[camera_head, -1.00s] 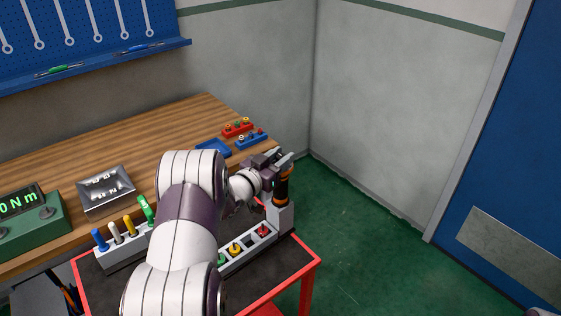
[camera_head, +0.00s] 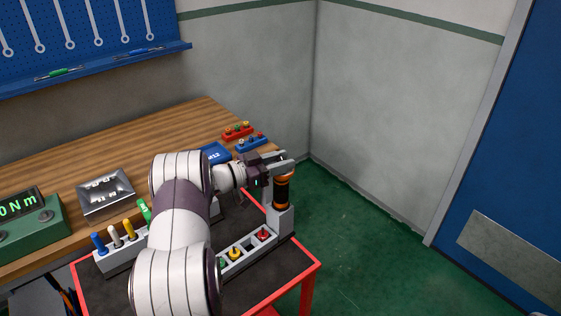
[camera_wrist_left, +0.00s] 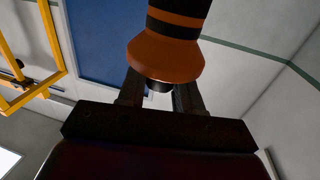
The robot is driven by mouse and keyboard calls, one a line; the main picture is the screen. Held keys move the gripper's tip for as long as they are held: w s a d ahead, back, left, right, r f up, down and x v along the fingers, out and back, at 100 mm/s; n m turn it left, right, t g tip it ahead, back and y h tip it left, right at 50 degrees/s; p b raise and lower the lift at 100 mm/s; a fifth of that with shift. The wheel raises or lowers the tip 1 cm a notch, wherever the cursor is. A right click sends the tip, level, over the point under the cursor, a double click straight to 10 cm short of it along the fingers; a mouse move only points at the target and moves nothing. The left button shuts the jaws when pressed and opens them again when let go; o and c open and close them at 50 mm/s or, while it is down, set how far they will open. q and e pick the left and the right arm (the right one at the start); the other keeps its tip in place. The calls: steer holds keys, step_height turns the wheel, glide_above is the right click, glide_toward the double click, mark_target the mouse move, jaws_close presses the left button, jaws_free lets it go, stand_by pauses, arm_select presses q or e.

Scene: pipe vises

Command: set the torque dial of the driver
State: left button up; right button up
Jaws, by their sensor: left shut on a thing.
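The driver (camera_head: 282,189) is black with orange bands. It stands upright in a grey block (camera_head: 279,217) at the far right end of the red-edged cart. My left gripper (camera_head: 287,164) is shut on the upper end of the driver. In the left wrist view the driver (camera_wrist_left: 167,52) comes down from the top, and its flared orange end with a short dark stub sits at my left fingers (camera_wrist_left: 160,95). Dial marks cannot be read. A green box with a lit display (camera_head: 20,203) shows "0 Nm", its left part cut off. My right gripper is out of view.
The cart (camera_head: 293,272) carries a grey rack (camera_head: 124,252) with coloured handles and a tray with a yellow knob (camera_head: 235,253) and a red knob (camera_head: 263,235). On the wooden bench (camera_head: 160,130) are a metal tray (camera_head: 105,188) and red (camera_head: 238,130) and blue (camera_head: 251,143) holders.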

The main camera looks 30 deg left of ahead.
arm_select(q)
steer(key=o, duration=0.9)
steer(key=shift+o, duration=0.2)
steer(key=b+v, duration=0.2)
steer(key=v, duration=1)
steer(key=shift+s+a, duration=0.2)
steer(key=shift+s, duration=0.05)
